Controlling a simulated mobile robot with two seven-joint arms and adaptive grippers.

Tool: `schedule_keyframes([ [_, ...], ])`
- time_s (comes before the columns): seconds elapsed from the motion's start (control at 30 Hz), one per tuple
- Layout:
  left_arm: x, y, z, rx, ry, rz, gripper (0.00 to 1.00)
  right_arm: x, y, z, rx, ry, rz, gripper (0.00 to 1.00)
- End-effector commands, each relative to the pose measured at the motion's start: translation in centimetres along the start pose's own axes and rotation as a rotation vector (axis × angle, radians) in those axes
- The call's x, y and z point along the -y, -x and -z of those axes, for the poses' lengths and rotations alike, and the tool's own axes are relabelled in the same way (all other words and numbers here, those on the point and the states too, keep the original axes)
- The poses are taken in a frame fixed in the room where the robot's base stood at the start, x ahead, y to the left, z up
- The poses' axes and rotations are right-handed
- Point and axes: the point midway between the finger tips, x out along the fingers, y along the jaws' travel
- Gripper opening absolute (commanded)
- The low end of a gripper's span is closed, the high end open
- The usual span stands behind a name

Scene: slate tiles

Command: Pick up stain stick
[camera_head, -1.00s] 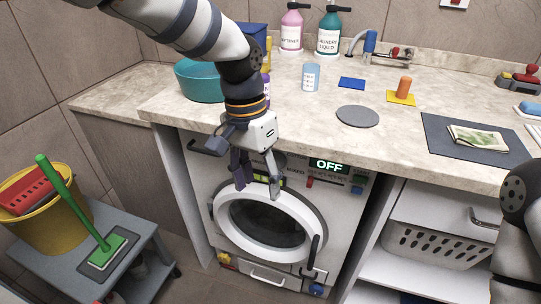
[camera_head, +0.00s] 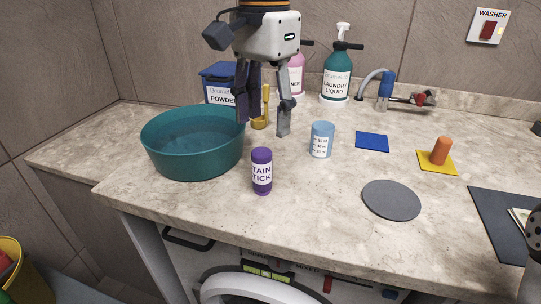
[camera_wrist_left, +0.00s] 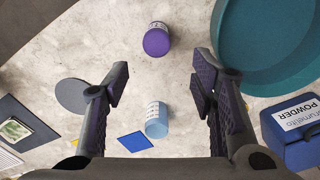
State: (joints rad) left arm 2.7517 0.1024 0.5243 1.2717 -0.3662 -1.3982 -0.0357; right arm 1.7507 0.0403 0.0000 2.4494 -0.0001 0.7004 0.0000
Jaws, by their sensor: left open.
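The stain stick (camera_head: 262,172) is a small purple cylinder with a white label, upright on the stone counter in front of the teal basin's right side. In the left wrist view the stain stick (camera_wrist_left: 157,40) shows from above, beyond the fingertips and roughly between their lines. My left gripper (camera_head: 263,128) is open and empty, fingers pointing down, above and behind the stain stick in the head view. Its two fingers also show spread apart in the left wrist view (camera_wrist_left: 160,82). My right gripper is not in view; only a bit of my right arm shows at the right edge.
A teal basin (camera_head: 193,150) stands left of the stain stick, and a blue measuring cup (camera_head: 321,140) stands to its right. A blue powder box (camera_head: 219,84) and laundry liquid bottle (camera_head: 336,75) are behind. A grey round mat (camera_head: 391,200) lies right. The counter's front strip is clear.

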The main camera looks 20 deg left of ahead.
Motion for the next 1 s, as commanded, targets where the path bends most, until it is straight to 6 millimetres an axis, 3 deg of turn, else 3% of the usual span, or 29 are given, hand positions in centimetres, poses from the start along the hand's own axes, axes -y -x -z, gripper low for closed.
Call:
schedule_keyframes([
  [0.1,-0.1,-2.8,-0.2,0.005,-0.002,-0.002,0.51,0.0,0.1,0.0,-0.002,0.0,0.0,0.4],
  [0.5,0.0,-9.5,-0.5,0.002,0.0,-0.001,0.51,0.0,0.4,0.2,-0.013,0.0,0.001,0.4],
  [0.6,0.1,-10.5,-0.4,0.0,-0.001,0.0,0.51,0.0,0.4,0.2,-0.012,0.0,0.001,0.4],
  [0.8,0.1,-10.7,-0.4,-0.002,0.0,0.001,0.51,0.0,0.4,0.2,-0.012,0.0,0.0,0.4],
  [0.87,0.1,-10.6,-0.4,-0.002,0.0,0.001,0.4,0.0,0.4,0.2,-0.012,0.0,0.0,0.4],
  [1.0,0.1,-10.6,-0.4,-0.002,0.0,0.001,0.08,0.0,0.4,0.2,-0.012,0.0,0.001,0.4],
])
